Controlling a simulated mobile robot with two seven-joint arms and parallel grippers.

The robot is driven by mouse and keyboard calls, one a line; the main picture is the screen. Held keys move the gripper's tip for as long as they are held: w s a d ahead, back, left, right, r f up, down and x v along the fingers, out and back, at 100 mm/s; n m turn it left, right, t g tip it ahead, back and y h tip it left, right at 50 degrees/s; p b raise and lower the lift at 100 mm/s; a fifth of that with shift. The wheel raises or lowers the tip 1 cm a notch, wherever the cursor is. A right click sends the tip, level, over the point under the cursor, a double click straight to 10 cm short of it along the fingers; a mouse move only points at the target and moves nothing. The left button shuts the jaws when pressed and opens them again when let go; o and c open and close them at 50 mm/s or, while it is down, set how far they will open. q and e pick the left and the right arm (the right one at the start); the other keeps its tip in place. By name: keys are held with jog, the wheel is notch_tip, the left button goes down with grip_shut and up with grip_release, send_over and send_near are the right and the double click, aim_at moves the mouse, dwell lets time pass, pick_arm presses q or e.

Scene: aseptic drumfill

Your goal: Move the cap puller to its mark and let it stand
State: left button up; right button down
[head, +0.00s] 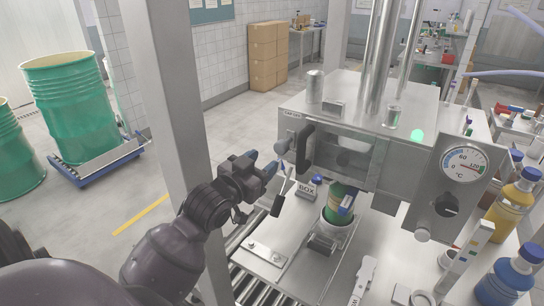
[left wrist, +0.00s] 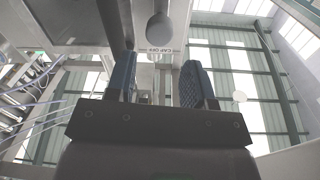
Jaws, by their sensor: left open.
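A grey knob (head: 282,147), which looks like the cap puller, sticks out at the left end of the steel housing, below the small CAP OFF label (head: 293,114). In the left wrist view the round knob (left wrist: 158,27) lies beyond the fingertips, lined up with the gap, and the CAP OFF label (left wrist: 158,50) shows. My left gripper (head: 262,165) is open and empty, just left of the knob. In the wrist view its two blue fingers (left wrist: 157,78) stand apart. I cannot tell whether a finger touches the knob. My right gripper is not in view.
A black door handle (head: 305,147) is right of the knob. Below are a BOX sign (head: 307,189) and a green drum (head: 336,212) in a holder. A dark-ended metal piece (head: 278,204) hangs by my gripper. A steel post (head: 165,90) stands left; a temperature dial (head: 462,163) is right.

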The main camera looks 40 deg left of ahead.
pick_arm(q)
jog(key=shift+s, duration=1.25)
notch_tip(320, 180, down, 16)
jog(key=s+d+g, duration=0.1)
jog(key=d+g, duration=0.1)
jog(key=s+d+f+g, duration=0.2)
jog(key=s+f, duration=0.4)
jog(key=f, duration=0.2)
jog(key=s+d+f+g, duration=0.2)
jog(key=s+d+f, duration=0.1)
jog(key=s+f, duration=0.4)
jog(key=shift+d+f, duration=0.3)
jog(key=shift+f, duration=0.2)
dwell(2.0)
